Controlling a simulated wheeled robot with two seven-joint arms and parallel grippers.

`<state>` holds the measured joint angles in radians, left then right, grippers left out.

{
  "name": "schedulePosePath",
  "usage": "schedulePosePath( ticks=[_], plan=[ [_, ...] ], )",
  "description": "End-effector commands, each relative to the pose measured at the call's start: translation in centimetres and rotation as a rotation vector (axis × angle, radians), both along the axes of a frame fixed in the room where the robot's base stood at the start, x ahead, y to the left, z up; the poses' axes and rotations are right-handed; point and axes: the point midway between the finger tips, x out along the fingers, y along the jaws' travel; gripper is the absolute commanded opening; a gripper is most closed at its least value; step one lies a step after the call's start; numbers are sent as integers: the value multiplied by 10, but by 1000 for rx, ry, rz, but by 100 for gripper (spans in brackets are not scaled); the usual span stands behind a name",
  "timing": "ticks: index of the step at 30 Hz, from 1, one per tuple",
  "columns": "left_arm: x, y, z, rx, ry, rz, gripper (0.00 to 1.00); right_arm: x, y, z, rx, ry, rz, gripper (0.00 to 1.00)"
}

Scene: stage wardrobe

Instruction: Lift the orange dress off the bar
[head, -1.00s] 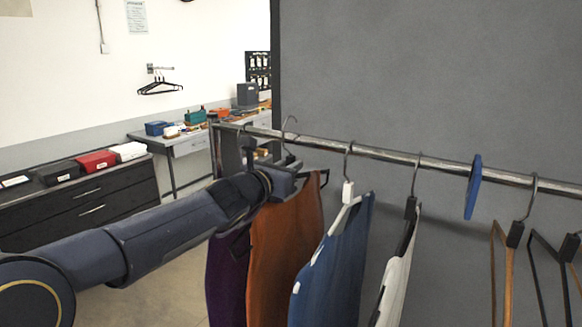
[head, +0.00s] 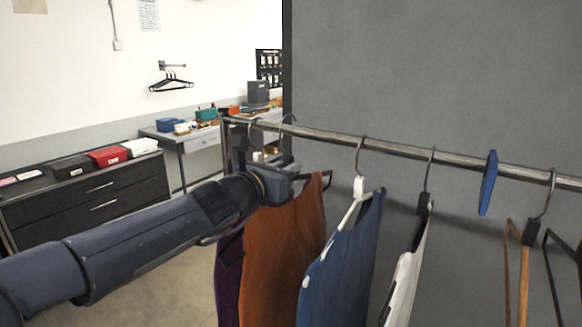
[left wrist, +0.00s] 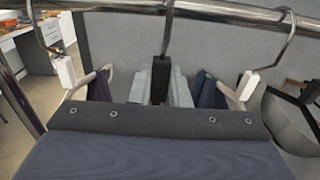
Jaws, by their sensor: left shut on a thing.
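The orange dress (head: 280,255) hangs between a purple garment and a blue garment in the head view. My left gripper (head: 285,182) is at the top of the orange dress, shut on its hanger; the arm hides part of the grip. The hanger's hook (head: 288,119) reaches slightly above the bar (head: 400,151); I cannot tell whether it still touches it. I do not make out the orange dress in the left wrist view. My right gripper is not in view.
The purple garment (head: 229,280) is close on the left, and the blue garment (head: 342,260) close on the right. Farther right are a white garment (head: 405,285), a blue divider (head: 488,183) and empty hangers. A grey wall (head: 440,70) stands behind the bar.

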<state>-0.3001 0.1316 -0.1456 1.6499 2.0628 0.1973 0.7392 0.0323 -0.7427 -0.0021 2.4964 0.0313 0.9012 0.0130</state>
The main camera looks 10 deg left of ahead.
Motion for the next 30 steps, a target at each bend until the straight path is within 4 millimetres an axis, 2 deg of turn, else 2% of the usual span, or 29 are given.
schedulePosePath(
  ticks=[12, 25, 30],
  plan=[
    [-19, 7, 1, -1, -3, -1, 0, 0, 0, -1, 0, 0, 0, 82],
    [-21, 7, 1, -1, -3, -1, 0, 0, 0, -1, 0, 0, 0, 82],
    [-29, 11, 2, 0, -4, 0, 0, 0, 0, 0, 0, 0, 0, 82]
  ],
)
